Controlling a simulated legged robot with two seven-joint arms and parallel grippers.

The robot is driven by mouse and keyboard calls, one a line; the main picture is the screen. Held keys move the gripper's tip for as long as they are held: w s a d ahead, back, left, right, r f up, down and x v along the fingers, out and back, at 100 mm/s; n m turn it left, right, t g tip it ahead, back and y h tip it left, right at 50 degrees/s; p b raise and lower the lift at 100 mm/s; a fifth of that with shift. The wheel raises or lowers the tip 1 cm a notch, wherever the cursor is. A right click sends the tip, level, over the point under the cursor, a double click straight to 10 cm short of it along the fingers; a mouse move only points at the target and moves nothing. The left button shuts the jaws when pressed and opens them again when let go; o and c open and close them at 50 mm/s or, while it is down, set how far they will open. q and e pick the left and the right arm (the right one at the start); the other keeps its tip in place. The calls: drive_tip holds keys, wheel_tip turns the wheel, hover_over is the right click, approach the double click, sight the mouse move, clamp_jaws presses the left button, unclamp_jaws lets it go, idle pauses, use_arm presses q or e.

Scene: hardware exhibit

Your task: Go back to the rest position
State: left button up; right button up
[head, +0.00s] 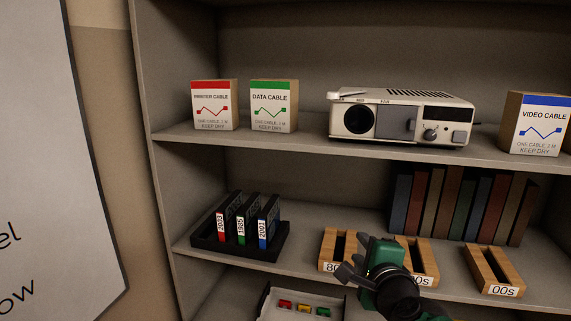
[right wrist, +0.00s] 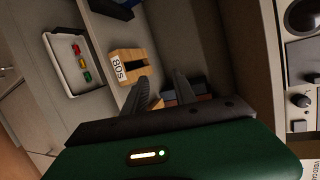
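My right gripper (head: 350,272) has a green body and dark fingers and is in front of the lower shelf, between the wooden holder marked 80s (head: 328,262) and the middle wooden holder (head: 424,262), part of which it hides. In the right wrist view its two fingers (right wrist: 162,88) stand apart with nothing visible held between them. The 80s holder also shows just beyond the fingers in that view (right wrist: 126,66). I cannot tell whether the gripper touches a holder. My left gripper is in neither view.
A black rack (head: 215,246) holds cartridges on the lower shelf. A white tray (head: 268,302) with small coloured pieces lies below. The 00s holder (head: 503,290), books (head: 455,205), projector (head: 400,118) and cable boxes (head: 273,105) occupy the shelves. A shelf upright (head: 160,180) stands at left.

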drive_tip(key=s+f+n+g+b, duration=0.1)
drive_tip(key=s+f+n+g, duration=0.2)
drive_tip(key=f, duration=0.5)
drive_tip(key=s+f+n+g+y, duration=0.1)
drive_tip(key=s+f+n, duration=0.2)
drive_tip(key=f+n, duration=0.35)
drive_tip(key=s+f+n+g+b, duration=0.1)
drive_tip(key=s+f+n+g, duration=0.1)
drive_tip(key=f, duration=0.7)
drive_tip(key=s+d+f+n+g+h+b, duration=0.1)
drive_tip(key=s+d+f+n+g, duration=0.2)
drive_tip(key=s+f, duration=1.1)
drive_tip(key=n+g, duration=0.3)
drive_tip(key=n, duration=0.2)
drive_tip(key=shift+s+d, duration=0.15)
drive_tip(key=shift+s, duration=0.2)
drive_tip(key=shift+r+n, duration=0.1)
drive_tip(key=shift+n, duration=0.15)
